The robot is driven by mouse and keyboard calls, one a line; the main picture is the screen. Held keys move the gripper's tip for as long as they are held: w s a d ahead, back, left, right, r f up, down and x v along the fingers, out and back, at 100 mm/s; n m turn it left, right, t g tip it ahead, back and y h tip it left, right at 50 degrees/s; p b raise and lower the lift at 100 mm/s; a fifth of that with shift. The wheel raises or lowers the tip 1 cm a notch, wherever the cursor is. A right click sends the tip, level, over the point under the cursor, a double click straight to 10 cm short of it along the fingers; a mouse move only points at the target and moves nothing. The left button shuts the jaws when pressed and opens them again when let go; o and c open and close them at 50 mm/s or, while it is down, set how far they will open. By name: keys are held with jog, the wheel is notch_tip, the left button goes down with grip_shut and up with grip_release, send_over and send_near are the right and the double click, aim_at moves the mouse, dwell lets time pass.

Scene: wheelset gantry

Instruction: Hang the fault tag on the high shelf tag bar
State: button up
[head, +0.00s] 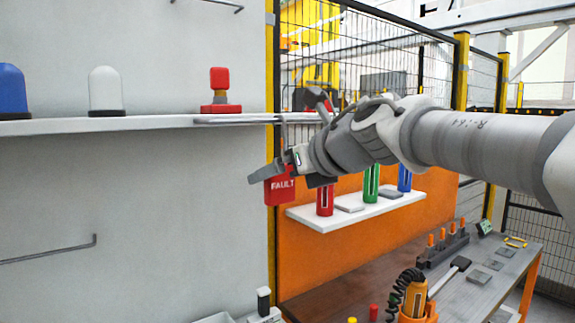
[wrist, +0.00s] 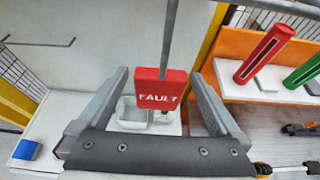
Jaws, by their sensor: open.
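The red fault tag (head: 279,190), marked FAULT, hangs upright below the right end of the high shelf (head: 150,122). A thin grey stem rises from it toward the grey tag bar (head: 255,119) at the shelf's edge. The top contact is small, but the stem appears to reach the bar. In the wrist view the tag (wrist: 160,92) lies between the two spread fingers, with gaps on both sides. My gripper (head: 268,176) is open around the tag, just under shelf height; it also shows in the wrist view (wrist: 158,76).
A mesh fence (head: 400,60) is behind my arm. A lower white shelf (head: 350,212) holds coloured cylinders above a cluttered bench (head: 350,283).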

jog(key=p+v, duration=0.1)
jog(key=v, duration=1.5)
jog(key=w+d+r+m+t+h, duration=0.1)
jog(key=d+r+m+t, duration=0.2)
jog(key=m, duration=0.4)
jog(key=w+r+m+t, duration=0.1)
jog(key=r+m+t, duration=0.25)
jog(key=m, duration=0.35)
jog(key=s+d+f+m+g+h, duration=0.1)
jog(key=d+f+m+g+h, duration=0.1)
jog(key=d+f+m+h, duration=0.55)
jog(key=s+d+f+m+g+h, duration=0.1)
jog(key=d+f+m+h, duration=0.1)
jog(key=f+m, duration=0.9)
jog(key=s+a+f+m+g+y, duration=0.1)
jog(key=s+a+f+m+g, duration=0.2)
jog(key=f, duration=0.6)
jog(key=s+a+f+m+g+y, duration=0.2)
jog(key=s+f+m+g, duration=0.4)
jog(key=s+f, duration=0.3)
jog(key=shift+s+a+f+m, duration=0.15)
jog(key=shift+a+f+m, duration=0.1)
jog(key=shift+a+m, duration=0.5)
